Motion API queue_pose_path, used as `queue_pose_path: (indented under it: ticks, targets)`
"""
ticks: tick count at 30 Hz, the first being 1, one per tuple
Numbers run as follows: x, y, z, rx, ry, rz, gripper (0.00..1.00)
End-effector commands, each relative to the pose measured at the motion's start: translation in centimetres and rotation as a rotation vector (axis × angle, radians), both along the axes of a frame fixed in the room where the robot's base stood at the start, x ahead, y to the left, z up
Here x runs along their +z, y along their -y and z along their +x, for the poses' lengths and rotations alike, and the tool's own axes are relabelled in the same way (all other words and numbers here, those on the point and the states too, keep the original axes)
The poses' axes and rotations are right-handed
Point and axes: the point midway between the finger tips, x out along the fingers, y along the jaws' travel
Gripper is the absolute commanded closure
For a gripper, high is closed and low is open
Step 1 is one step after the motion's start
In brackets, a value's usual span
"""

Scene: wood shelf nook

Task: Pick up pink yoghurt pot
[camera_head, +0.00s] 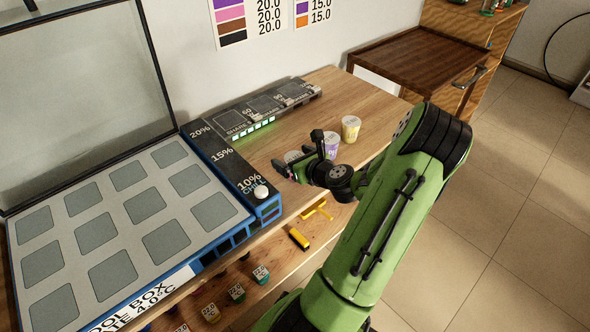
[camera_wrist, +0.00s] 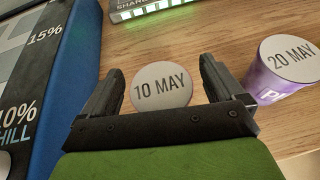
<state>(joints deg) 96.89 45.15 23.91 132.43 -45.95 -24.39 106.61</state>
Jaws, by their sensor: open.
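A pot with a pale round lid marked "10 MAY" (camera_wrist: 160,86) stands upright on the wooden counter, seen from above in the wrist view. Its side is hidden, so I cannot tell from here whether it is pink. My gripper (camera_wrist: 161,68) is open, with one finger on each side of this lid and a visible gap at both. In the head view my gripper (camera_head: 297,150) is low over the counter, and the pot's lid (camera_head: 292,156) shows only partly behind it. No other pot in view looks pink.
A purple pot marked "20 MAY" (camera_wrist: 283,68) stands close to the right finger; the head view shows it too (camera_head: 331,146). A cream pot (camera_head: 351,128) is farther right. The blue cool box (camera_head: 232,165) borders the left; a dark labelled strip (camera_head: 262,110) lies behind.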

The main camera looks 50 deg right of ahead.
Motion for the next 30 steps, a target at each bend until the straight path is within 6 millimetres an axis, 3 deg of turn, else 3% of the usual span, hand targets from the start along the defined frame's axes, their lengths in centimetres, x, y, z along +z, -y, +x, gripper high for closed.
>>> queue_pose_path:
  ticks: [3, 9, 21, 27, 30]
  targets:
    - [-0.6, 0.4, 1.1, 0.000, 0.000, 0.000, 0.05]
    - [-0.5, 0.4, 1.2, -0.001, -0.001, 0.000, 0.05]
    - [-0.5, 0.4, 1.1, -0.001, -0.001, 0.000, 0.66]
    - [-0.4, 0.4, 1.1, -0.001, 0.000, 0.000, 0.67]
    - [0.7, 0.4, 1.1, 0.000, -0.001, -0.002, 0.67]
